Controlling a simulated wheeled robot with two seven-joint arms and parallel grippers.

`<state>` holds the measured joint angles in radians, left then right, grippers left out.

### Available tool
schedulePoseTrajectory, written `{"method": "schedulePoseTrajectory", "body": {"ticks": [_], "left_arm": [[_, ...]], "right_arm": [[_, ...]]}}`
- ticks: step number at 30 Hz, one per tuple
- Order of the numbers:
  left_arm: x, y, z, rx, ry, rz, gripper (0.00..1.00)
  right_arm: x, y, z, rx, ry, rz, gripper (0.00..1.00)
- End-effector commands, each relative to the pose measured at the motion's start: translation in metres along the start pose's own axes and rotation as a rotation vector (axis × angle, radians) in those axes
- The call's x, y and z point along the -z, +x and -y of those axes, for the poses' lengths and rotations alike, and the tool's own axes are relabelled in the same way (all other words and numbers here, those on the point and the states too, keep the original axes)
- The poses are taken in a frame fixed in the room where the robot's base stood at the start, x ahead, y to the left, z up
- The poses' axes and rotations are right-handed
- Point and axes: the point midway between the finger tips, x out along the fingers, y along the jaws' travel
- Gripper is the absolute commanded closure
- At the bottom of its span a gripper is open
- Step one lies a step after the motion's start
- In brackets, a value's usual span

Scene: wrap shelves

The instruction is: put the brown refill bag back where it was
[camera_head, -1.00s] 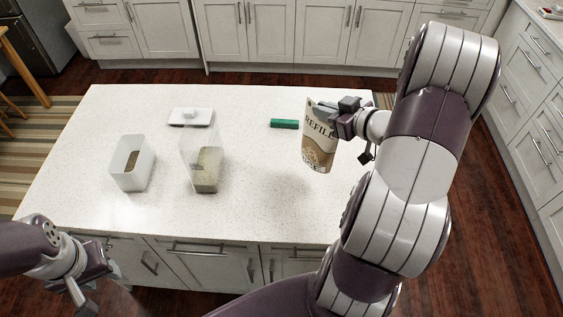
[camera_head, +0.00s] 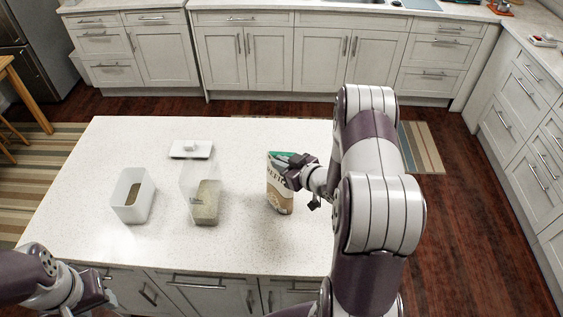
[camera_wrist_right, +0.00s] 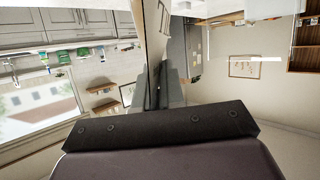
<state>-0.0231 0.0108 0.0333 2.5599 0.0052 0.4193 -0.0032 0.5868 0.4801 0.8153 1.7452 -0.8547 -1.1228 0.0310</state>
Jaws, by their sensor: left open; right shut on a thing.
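The brown refill bag (camera_head: 279,199), white and tan with large lettering, is upright over the right part of the white island counter in the head view. My right gripper (camera_head: 288,170) is shut on its upper part, coming from the right. I cannot tell whether the bag's bottom touches the counter. The right gripper's dark fingers (camera_wrist_right: 158,88) show in the wrist view, but the bag is not clearly recognisable there. My left gripper (camera_head: 100,297) is open and empty at the lower left, in front of the counter's near edge.
On the counter (camera_head: 110,150) stand an open white container (camera_head: 143,207) with brown contents and a clear container (camera_head: 206,205) partly filled with pale contents. A white lid (camera_head: 181,151) lies behind them.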

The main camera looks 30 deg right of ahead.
Motion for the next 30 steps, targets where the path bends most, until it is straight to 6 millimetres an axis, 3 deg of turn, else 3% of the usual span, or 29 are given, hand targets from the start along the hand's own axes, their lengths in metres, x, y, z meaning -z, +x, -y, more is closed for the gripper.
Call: {"method": "schedulePoseTrajectory", "body": {"ticks": [1, 4, 16, 30], "left_arm": [[0.000, 0.003, 0.000, 0.000, 0.000, 0.000, 0.57], [0.000, 0.002, 0.000, 0.000, 0.000, 0.000, 0.57], [0.000, 0.002, 0.000, 0.000, 0.000, 0.000, 0.57], [-0.003, 0.021, 0.000, 0.000, 0.000, 0.000, 0.57]], "right_arm": [[-0.003, 0.001, 0.000, 0.000, 0.000, 0.000, 1.00], [-0.002, 0.001, 0.000, 0.000, 0.000, 0.000, 0.66], [0.000, -0.007, -0.001, -0.003, 0.001, 0.000, 0.66], [0.000, -0.105, -0.002, -0.005, 0.001, -0.001, 0.66]]}}
